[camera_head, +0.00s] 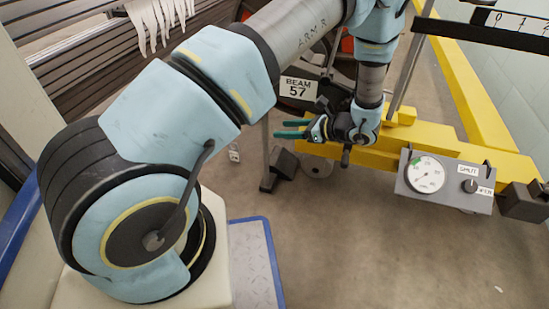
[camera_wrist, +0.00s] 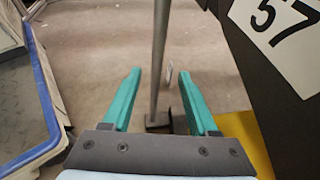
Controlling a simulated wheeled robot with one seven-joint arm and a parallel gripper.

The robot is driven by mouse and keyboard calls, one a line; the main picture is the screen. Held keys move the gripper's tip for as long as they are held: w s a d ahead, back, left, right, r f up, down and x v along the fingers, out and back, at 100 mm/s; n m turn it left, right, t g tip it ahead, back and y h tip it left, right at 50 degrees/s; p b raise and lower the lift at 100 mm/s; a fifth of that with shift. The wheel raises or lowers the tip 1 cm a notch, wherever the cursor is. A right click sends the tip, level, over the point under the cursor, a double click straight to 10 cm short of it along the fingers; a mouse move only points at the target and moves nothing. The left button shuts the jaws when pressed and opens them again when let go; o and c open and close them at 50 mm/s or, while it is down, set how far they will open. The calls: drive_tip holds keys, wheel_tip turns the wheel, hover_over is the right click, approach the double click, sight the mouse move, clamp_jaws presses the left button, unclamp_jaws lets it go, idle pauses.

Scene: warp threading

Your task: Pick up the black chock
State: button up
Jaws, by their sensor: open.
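A black block (camera_head: 285,162), which looks like the chock, sits on the floor right beside the foot of a grey post. My gripper (camera_head: 277,128) is above it in the head view, with its two teal fingers apart and pointing left. In the wrist view my gripper (camera_wrist: 160,75) is open and empty, and the post runs up the picture between the fingers. A dark shape (camera_wrist: 180,122) beside the post's foot, partly hidden by the right finger, may be the same block. Another dark block (camera_head: 523,203) sits at the yellow beam's right end.
The grey post (camera_wrist: 159,60) stands close to my fingers. A "BEAM 57" plate (camera_head: 298,88) is behind the gripper. A yellow beam (camera_head: 450,152) carries a gauge box (camera_head: 445,182). A blue-edged platform (camera_head: 255,262) is at the lower middle. The floor right of it is clear.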

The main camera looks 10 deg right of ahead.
drive_tip(key=b+x, duration=0.4)
drive_tip(key=x, duration=0.6)
drive_tip(key=shift+a+b, duration=0.35)
drive_tip(key=shift+a, duration=0.15)
drive_tip(key=shift+w, duration=0.15)
clamp_jaws()
drive_tip(key=shift+r, duration=0.15)
idle(0.6)
